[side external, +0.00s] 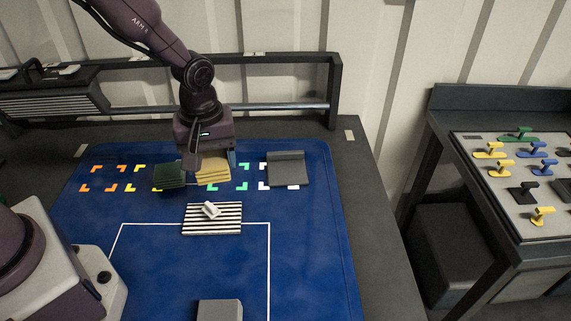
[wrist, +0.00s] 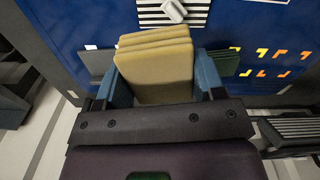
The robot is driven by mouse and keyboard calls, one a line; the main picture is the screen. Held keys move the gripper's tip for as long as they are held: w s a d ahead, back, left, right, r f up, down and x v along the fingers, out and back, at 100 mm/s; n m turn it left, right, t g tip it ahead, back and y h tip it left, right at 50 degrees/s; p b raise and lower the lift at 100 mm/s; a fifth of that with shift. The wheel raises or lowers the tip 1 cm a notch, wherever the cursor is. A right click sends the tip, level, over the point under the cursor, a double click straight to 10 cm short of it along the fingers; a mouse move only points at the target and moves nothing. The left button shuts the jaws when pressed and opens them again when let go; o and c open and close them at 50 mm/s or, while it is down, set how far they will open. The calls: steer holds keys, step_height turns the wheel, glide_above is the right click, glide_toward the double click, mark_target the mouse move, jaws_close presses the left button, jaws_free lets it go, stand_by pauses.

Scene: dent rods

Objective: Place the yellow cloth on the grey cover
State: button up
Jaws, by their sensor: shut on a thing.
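The yellow cloth (side external: 212,169), a folded stack of thin layers, is held in my gripper (side external: 212,165) over the blue mat, near the green corner marks. In the wrist view the yellow cloth (wrist: 156,68) sits between the two blue fingers of my gripper (wrist: 165,80), which are shut on its sides. The grey cover (side external: 288,169) lies flat to the right of my gripper, over part of the white corner marks. In the wrist view a grey piece that looks like it (wrist: 98,62) is partly hidden left of the cloth.
A dark green cloth (side external: 169,175) lies just left of the yellow one. A striped pad (side external: 212,222) with a small white piece (side external: 211,209) is in front. A grey block (side external: 219,309) stands near the front of the mat. A rail (side external: 270,107) runs behind.

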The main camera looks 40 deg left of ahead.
steer(key=shift+w+a+r+m, duration=0.15)
steer(key=shift+w+a+m, duration=0.15)
steer(key=shift+w+a, duration=0.2)
steer(key=shift+w+r+m, duration=0.15)
steer(key=shift+r+m, duration=0.05)
steer(key=shift+m, duration=0.4)
steer(key=shift+w+f, duration=0.1)
steer(key=shift+w, duration=0.05)
steer(key=w+f, duration=0.4)
steer(key=w, duration=0.5)
glide_above(274, 179)
steer(key=f, duration=0.5)
steer(key=shift+s, duration=0.35)
steer(key=shift+w+f, duration=0.3)
steer(key=shift+f, duration=0.75)
steer(key=shift+w+f, duration=0.1)
steer(key=shift+f, duration=0.8)
steer(key=shift+f, duration=0.1)
